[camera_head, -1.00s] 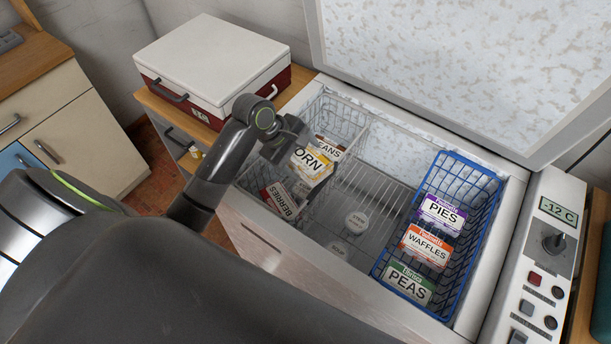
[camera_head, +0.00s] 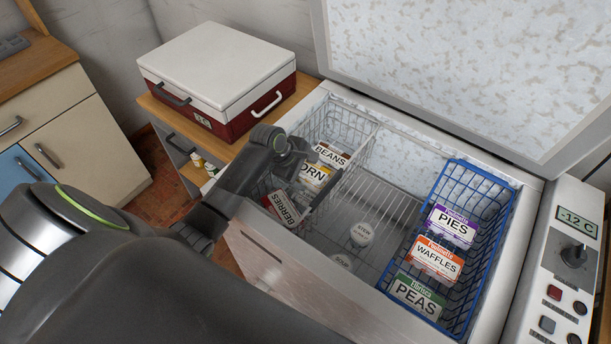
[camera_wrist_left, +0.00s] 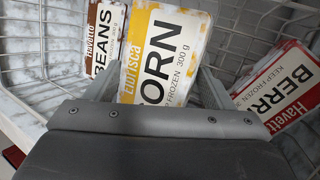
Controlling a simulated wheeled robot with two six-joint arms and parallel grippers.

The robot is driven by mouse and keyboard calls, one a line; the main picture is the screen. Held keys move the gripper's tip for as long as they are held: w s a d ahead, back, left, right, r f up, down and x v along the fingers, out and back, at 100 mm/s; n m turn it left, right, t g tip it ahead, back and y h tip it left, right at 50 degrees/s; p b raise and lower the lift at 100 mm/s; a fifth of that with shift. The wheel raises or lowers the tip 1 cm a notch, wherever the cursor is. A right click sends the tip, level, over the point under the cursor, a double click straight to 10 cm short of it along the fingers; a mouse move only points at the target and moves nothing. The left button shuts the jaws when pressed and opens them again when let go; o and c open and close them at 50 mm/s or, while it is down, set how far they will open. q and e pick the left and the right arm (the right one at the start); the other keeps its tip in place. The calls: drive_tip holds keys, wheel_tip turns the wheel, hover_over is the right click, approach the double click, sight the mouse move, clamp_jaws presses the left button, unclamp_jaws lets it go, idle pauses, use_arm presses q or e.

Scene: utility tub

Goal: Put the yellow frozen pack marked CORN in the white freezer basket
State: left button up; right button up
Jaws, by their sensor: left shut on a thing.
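The yellow and white CORN pack (camera_head: 316,176) is in the white wire basket (camera_head: 358,152) at the freezer's left end, between the BEANS pack (camera_head: 331,155) and the BERRIES pack (camera_head: 283,208). My left gripper (camera_head: 303,186) reaches down into the basket and is shut on the CORN pack. In the left wrist view, the fingers (camera_wrist_left: 162,92) stand on either side of the CORN pack (camera_wrist_left: 160,50), with BEANS at left and BERRIES at right. The gripper hides the lower part of the pack, so I cannot tell whether it touches the basket floor. My right gripper is out of view.
A blue wire basket (camera_head: 513,192) at the right holds PIES, WALFFLES-style boxes labelled WAFFLES (camera_head: 436,260), and PEAS. The freezer lid (camera_head: 470,70) stands open behind. A red and white cool box (camera_head: 215,75) stands at the left.

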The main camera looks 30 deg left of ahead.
sight(306, 178)
use_arm(q)
wheel_tip(306, 178, down, 2)
drive_tip(key=shift+f, duration=0.2)
drive_tip(key=shift+f, duration=0.2)
drive_tip(key=shift+f, duration=0.4)
drive_tip(key=o, duration=1.2)
drive_tip(key=shift+r, duration=0.1)
